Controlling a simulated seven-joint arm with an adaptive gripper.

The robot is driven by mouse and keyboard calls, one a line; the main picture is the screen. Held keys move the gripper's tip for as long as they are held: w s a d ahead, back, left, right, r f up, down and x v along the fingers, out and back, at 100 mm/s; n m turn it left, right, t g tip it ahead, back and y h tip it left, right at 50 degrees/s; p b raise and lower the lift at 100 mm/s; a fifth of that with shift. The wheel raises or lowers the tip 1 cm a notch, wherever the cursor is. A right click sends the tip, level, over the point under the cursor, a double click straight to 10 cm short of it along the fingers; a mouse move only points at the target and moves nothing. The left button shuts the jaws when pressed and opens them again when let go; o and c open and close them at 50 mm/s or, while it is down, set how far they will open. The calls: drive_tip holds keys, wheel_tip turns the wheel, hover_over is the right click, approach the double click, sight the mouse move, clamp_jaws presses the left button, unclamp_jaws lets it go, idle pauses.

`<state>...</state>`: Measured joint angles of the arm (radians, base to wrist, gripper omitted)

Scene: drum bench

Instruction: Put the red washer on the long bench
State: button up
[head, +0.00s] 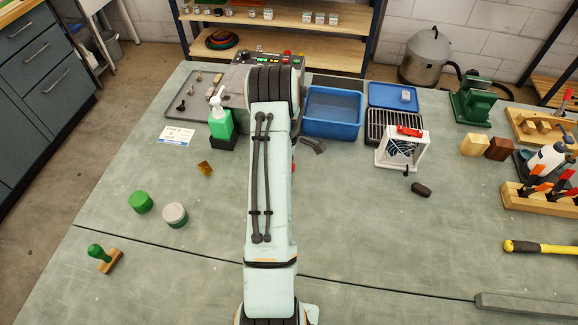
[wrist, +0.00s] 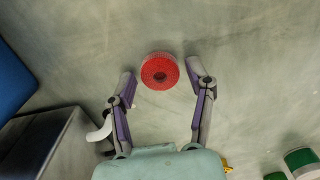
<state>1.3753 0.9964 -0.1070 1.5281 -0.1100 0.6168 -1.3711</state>
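A round red washer with a dark centre hole (wrist: 160,71) shows in the wrist view, between the tips of my gripper (wrist: 160,69). The gripper is open, one finger at each side of the washer. A gap shows at the left finger; the right finger is very close, and I cannot tell whether it touches. The washer appears to lie flat on the grey-green surface. In the head view only a small red edge (head: 294,166) shows beside my arm, which hides my gripper. The large grey-green bench top (head: 390,235) fills the head view.
A blue bin (head: 332,112), a black crate (head: 392,127) and a white fan box (head: 402,150) stand behind to the right. A green soap bottle (head: 221,122) stands left of my arm. Green (head: 141,202) and grey-topped (head: 175,215) round containers stand at left.

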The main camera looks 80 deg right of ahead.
drive_tip(key=c, duration=0.4)
drive_tip(key=shift+o, duration=0.2)
